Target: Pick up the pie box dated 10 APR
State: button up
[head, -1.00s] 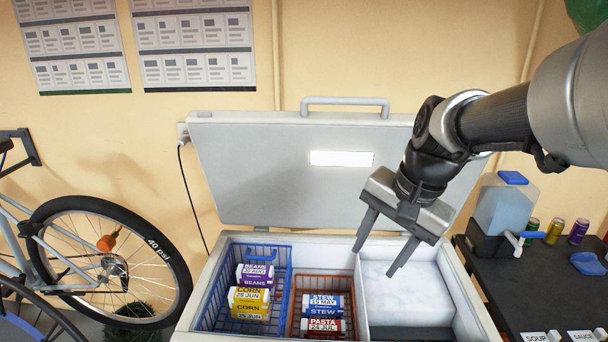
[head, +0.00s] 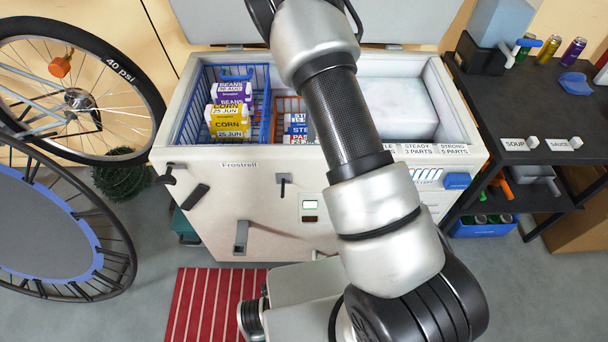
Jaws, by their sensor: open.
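No box marked as pie or dated 10 APR can be read in the head view. In the open chest freezer (head: 255,205), a blue wire basket (head: 258,130) holds a purple-and-white beans box (head: 232,90) dated 30 AUG and a yellow corn box (head: 228,125) dated 25 JUN. An orange basket (head: 279,105) beside it holds a blue stew box (head: 297,122) and a red-and-white pasta box (head: 298,139), partly hidden by my arm. My gripper is outside the picture or hidden behind my arm.
The freezer's right compartment (head: 400,105) looks white and frosty, without boxes. A dark shelf (head: 520,105) with a jug (head: 500,25), cans and labelled holders stands on the right. A bicycle wheel (head: 75,95) and a round trampoline (head: 45,230) stand on the left.

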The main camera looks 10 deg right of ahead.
jog(key=f, duration=0.3)
jog(key=s+f+b, duration=0.1)
jog(key=f, duration=0.2)
jog(key=a+f, duration=0.1)
jog(key=f, duration=0.2)
jog(key=shift+s+f+b, duration=0.15)
jog(key=shift+f+b, duration=0.2)
jog(key=shift+b, duration=0.05)
jog(key=f, duration=0.2)
jog(key=f+b, duration=0.1)
jog(key=f, duration=0.2)
jog(key=shift+s+a+f+b, duration=0.1)
jog(key=shift+s+a+b, duration=0.1)
jog(key=shift+b, duration=0.1)
grip_shut()
